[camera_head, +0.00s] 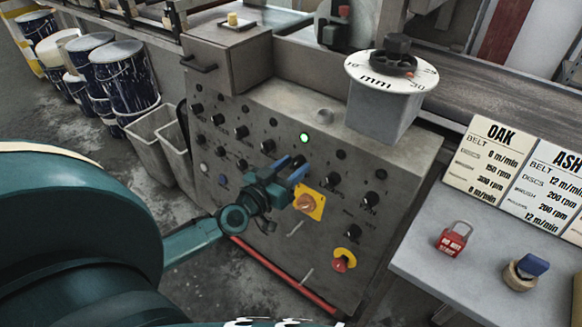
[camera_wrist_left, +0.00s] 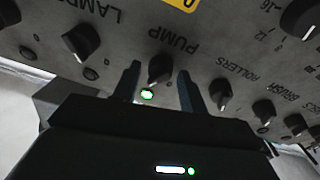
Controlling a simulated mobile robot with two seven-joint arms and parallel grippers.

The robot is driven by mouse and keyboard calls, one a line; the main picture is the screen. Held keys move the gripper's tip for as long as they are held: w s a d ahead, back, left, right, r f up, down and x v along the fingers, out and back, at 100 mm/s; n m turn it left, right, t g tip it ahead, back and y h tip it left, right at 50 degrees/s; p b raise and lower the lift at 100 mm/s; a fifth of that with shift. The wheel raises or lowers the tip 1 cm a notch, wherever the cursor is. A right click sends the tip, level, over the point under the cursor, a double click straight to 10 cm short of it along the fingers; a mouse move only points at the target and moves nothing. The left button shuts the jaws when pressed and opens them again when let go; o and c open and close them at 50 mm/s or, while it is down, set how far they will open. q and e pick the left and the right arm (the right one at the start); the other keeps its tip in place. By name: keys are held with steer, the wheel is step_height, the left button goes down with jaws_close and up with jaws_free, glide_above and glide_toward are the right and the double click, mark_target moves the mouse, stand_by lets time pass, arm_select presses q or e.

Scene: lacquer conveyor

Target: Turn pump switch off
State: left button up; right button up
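The pump switch (camera_wrist_left: 160,68) is a black rotary knob under the word PUMP in the left wrist view, where the panel appears upside down. In the head view the knob (camera_head: 298,160) is partly covered by my gripper. A green lamp (camera_wrist_left: 147,95) beside it is lit, and it also glows in the head view (camera_head: 304,138). My left gripper (camera_wrist_left: 158,88) is open, with one finger on each side of the pump switch and a gap showing on both sides. It also shows at the panel in the head view (camera_head: 289,168). My right gripper is not in view.
The grey control panel (camera_head: 270,120) holds several similar knobs close by, including the rollers knob (camera_wrist_left: 221,92) and lamps knob (camera_wrist_left: 82,42). A yellow-backed orange switch (camera_head: 308,202) and a red stop button (camera_head: 343,260) sit lower. A grey side table (camera_head: 480,285) stands at right.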

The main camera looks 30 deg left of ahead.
arm_select(q)
steer(key=c, duration=0.8)
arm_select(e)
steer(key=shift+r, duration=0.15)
